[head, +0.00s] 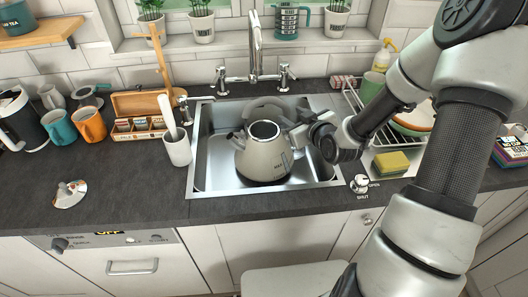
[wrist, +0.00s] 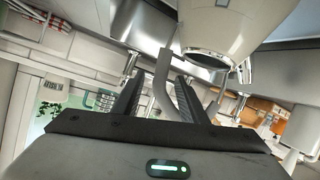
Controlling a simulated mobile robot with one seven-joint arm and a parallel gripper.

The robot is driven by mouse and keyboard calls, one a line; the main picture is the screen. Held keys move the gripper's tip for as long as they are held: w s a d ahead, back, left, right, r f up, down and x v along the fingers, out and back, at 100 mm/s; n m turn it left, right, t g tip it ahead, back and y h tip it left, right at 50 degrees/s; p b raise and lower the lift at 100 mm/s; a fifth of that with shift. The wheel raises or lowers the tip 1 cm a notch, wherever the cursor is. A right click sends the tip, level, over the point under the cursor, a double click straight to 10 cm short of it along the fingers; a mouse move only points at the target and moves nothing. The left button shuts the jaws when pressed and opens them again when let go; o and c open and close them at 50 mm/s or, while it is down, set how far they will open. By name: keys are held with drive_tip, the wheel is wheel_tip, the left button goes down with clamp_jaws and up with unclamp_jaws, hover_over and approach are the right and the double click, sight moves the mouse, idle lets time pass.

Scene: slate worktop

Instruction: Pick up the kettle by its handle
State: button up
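The kettle (head: 263,158) is cream-grey, lidless and upright in the metal sink (head: 212,170). Its open round mouth shows in the head view. My gripper (head: 298,134) is at the kettle's right side in the head view. In the wrist view the kettle body (wrist: 232,28) fills the top right, and its curved grey handle (wrist: 163,82) runs between the two dark fingers of my gripper (wrist: 157,80). The fingers stand apart, with a visible gap on the left side of the handle.
A lid (head: 70,194) lies on the worktop at left. The faucet (head: 256,50) rises behind the sink. A white utensil cup (head: 177,150) stands by the sink's left rim. A dish rack (head: 355,95) and a yellow sponge (head: 391,163) are on the right.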

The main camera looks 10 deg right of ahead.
sight(287, 113)
drive_tip(key=x, duration=0.4)
drive_tip(key=shift+w+a+f, duration=0.2)
drive_tip(key=shift+a, duration=0.15)
clamp_jaws()
idle(1.0)
drive_tip(key=shift+w+r, duration=0.1)
drive_tip(key=shift+r, duration=0.1)
